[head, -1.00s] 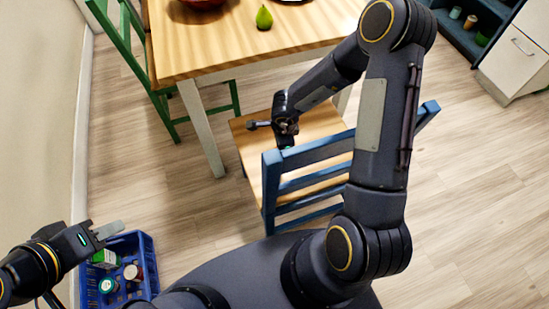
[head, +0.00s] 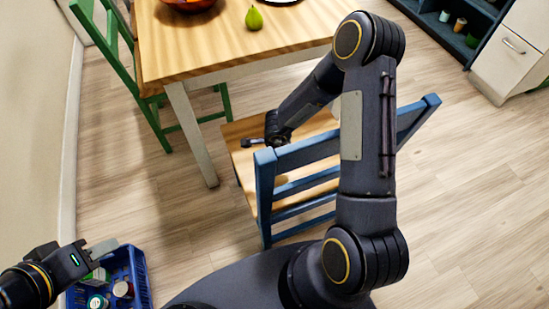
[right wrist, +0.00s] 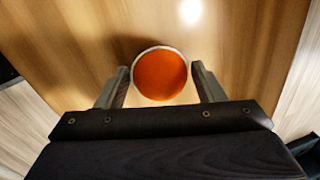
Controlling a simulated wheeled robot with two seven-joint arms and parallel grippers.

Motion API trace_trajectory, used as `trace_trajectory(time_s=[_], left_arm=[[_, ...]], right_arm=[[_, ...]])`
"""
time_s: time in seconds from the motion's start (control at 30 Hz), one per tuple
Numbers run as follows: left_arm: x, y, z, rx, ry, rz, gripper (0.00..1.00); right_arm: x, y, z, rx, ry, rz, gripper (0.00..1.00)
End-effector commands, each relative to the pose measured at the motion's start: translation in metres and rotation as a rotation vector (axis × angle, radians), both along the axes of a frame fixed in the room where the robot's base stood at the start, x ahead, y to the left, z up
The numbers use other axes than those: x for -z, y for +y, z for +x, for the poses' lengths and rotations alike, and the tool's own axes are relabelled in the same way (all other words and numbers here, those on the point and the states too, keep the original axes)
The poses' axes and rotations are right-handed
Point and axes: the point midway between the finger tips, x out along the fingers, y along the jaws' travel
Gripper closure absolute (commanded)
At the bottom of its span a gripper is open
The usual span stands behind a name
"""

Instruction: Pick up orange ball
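In the right wrist view an orange round thing (right wrist: 161,76), likely the orange ball, has a pale ring around its edge. It sits over a wooden surface, apparently the chair seat (head: 236,130). My right gripper (right wrist: 160,68) is open, with one finger on each side of the orange thing. Small gaps show between it and the fingers. In the head view the right gripper is low over the seat, partly behind the chair back, and the orange thing cannot be made out there. My left gripper (head: 102,248) is above the blue crate; its finger gap is not clear.
The blue chair back (head: 300,153) stands close to my right forearm. The wooden table (head: 195,55) holds a green pear (head: 254,19) and a red bowl (head: 188,5). The blue crate (head: 137,270) holds several containers. Floor at right is clear.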

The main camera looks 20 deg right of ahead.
Motion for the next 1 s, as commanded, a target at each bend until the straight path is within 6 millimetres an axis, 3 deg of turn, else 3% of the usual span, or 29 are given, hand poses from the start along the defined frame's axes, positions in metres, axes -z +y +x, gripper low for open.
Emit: trace_trajectory(time_s=[0.03,0.23,0.57,1.0], left_arm=[[0.0,0.0,0.0,0.0,0.0,0.0,0.64],[0.0,0.0,0.0,0.0,0.0,0.0,0.64],[-0.004,0.0,0.0,0.0,0.0,0.0,0.64],[-0.052,0.0,0.0,0.0,0.0,0.0,0.64]], right_arm=[[0.0,0.0,0.0,0.0,0.0,0.0,0.45],[0.0,0.0,0.0,0.0,0.0,0.0,0.71],[-0.005,0.0,0.0,0.001,-0.001,0.0,0.71],[-0.086,-0.001,0.0,0.002,-0.001,0.0,0.71]])
